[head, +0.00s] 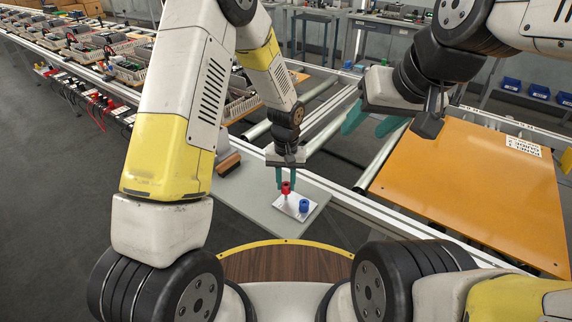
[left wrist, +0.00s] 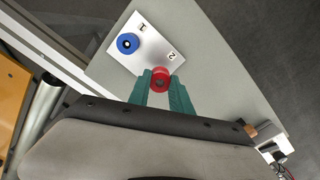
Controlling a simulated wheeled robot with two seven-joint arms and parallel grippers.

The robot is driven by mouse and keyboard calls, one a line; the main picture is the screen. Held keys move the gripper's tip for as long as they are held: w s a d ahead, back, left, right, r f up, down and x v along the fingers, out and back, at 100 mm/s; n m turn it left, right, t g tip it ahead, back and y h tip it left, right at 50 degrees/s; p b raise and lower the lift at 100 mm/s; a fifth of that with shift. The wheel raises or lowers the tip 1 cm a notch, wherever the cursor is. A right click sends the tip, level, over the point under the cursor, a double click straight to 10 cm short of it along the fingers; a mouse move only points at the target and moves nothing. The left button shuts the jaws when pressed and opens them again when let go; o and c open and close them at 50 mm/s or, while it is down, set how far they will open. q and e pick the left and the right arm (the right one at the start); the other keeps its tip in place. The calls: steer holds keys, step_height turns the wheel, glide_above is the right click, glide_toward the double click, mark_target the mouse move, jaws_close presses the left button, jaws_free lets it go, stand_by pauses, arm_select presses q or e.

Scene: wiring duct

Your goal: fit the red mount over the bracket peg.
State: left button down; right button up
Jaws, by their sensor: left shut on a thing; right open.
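The red mount (head: 286,187) is held between the teal fingertips of my left gripper (head: 281,178), over the left part of a white bracket plate (head: 292,209). In the left wrist view the red ring-shaped mount (left wrist: 160,79) sits between the fingers, close to the plate's printed "2". Its hole looks dark. The bracket peg is not distinguishable; I cannot tell whether the mount is above it or around it. A blue mount (head: 304,205) stands on the plate near the printed "1" (left wrist: 128,43). My right gripper (head: 372,122) is open and empty, up to the right.
The plate lies on a grey table (head: 255,205) with free room around it. A brown block (head: 229,164) lies at its back left. An orange panel (head: 470,190) is to the right, beyond metal rails. Trays of parts (head: 125,65) line the left conveyor.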

mark_target(286, 190)
arm_select(q)
steer(key=shift+f, duration=1.85)
stand_by(0.4)
steer(key=c, duration=1.1)
jaws_free()
step_height(286, 190, up, 8)
steer(key=shift+f, duration=0.15)
